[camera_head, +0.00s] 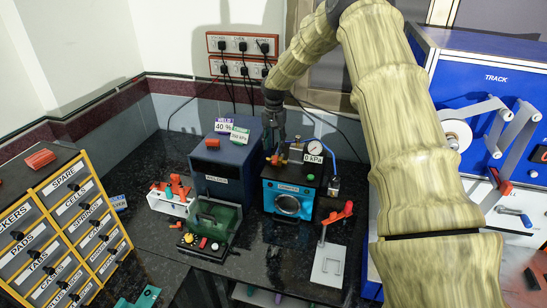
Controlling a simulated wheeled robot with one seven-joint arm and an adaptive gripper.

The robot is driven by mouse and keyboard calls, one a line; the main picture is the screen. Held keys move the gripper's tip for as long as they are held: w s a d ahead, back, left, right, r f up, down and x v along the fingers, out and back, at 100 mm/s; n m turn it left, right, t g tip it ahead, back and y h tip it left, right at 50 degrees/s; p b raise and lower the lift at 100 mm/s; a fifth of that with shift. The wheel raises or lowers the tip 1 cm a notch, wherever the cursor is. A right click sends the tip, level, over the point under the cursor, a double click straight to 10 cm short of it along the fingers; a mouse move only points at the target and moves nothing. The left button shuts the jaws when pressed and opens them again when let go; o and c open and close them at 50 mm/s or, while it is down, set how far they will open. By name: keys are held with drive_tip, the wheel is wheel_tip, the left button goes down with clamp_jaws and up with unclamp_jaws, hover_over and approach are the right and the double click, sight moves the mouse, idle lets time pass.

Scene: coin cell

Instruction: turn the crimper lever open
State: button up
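No part is clearly labelled as the crimper lever, so I cannot tell for sure which one it is. A red-handled lever (338,212) rises on a thin post from a pale grey plate (328,266) at right of centre. A black box with a blue front (290,190), a round window and a gauge (314,149) stands behind it; small red and orange parts sit on its top. My gripper (274,149) points down at the back left of this box's top, close to those parts. It is small and dark here, so its opening and any contact are unclear.
A dark blue box (224,165) stands just left of my gripper. A white rack with red-topped tools (172,198) and a green clear-covered device (212,222) stand in front. A labelled drawer cabinet (60,225) is at left. My arm covers the right middle.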

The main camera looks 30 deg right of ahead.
drive_tip(key=shift+r, duration=2.8)
drive_tip(key=shift+r, duration=0.1)
wheel_tip(320, 180, up, 12)
drive_tip(key=shift+f, duration=0.2)
